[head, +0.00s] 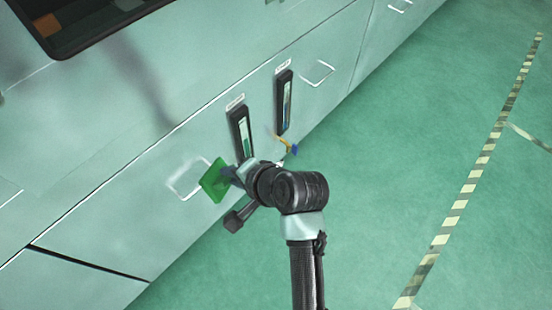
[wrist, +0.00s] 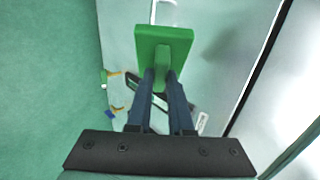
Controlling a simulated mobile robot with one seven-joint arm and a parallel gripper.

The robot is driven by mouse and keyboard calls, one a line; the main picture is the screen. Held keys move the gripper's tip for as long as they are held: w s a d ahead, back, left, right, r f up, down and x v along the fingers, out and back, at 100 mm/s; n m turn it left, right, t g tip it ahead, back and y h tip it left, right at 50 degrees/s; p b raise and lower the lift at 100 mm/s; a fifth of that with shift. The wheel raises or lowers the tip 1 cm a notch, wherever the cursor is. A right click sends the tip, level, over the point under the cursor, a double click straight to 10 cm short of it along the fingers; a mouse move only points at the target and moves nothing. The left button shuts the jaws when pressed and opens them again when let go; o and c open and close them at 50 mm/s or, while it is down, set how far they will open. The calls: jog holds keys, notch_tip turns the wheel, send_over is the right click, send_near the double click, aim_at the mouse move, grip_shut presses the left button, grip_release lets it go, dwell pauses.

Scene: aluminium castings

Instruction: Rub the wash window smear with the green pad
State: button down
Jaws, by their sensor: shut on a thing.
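My gripper (head: 236,176) is shut on the green pad (head: 215,181), holding it in front of the pale cabinet face. In the wrist view the pad (wrist: 164,40) stands beyond the fingertips, its grip between the two blue-grey fingers. Two narrow black-framed windows are on the cabinet: a nearer one (head: 240,132) with a greenish strip and a farther one (head: 284,101) with a bluish strip. Each has a small white label too small to read, so I cannot tell which is the wash window. No smear can be made out. The pad covers neither window in the head view.
A white loop handle (head: 185,181) is just left of the pad; another (head: 318,73) is by the farther window. Small yellow and blue parts (head: 289,147) show below the windows. A dark-framed opening (head: 75,45) lies at upper left. The green floor (head: 400,180) is clear.

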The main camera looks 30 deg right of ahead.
jog(key=w+d+f+m+t+h+b, duration=0.1)
jog(key=d+f+m+t+h+b, duration=0.1)
jog(key=d+f+m+b, duration=0.35)
jog(key=w+d+f+m+t+h+b, duration=0.1)
jog(key=d+f+m+t+h+b, duration=0.1)
jog(key=f+b, duration=0.6)
jog(key=w+d+f+m+t+h+b, duration=0.1)
jog(key=d+f+m+t+h+b, duration=0.2)
jog(key=f+b, duration=0.35)
jog(key=shift+m+g+y, duration=0.3)
jog(key=shift+m+y, duration=0.05)
jog(key=shift+y, duration=0.35)
jog(key=shift+w+a, duration=0.25)
jog(key=shift+w, duration=0.4)
jog(key=shift+w+a, duration=0.3)
jog(key=shift+w, duration=0.4)
jog(key=shift+w+a, duration=0.25)
jog(key=shift+w, duration=0.4)
jog(key=shift+w+a+p, duration=0.35)
jog(key=shift+w+p, duration=0.3)
jog(key=shift+w, duration=0.25)
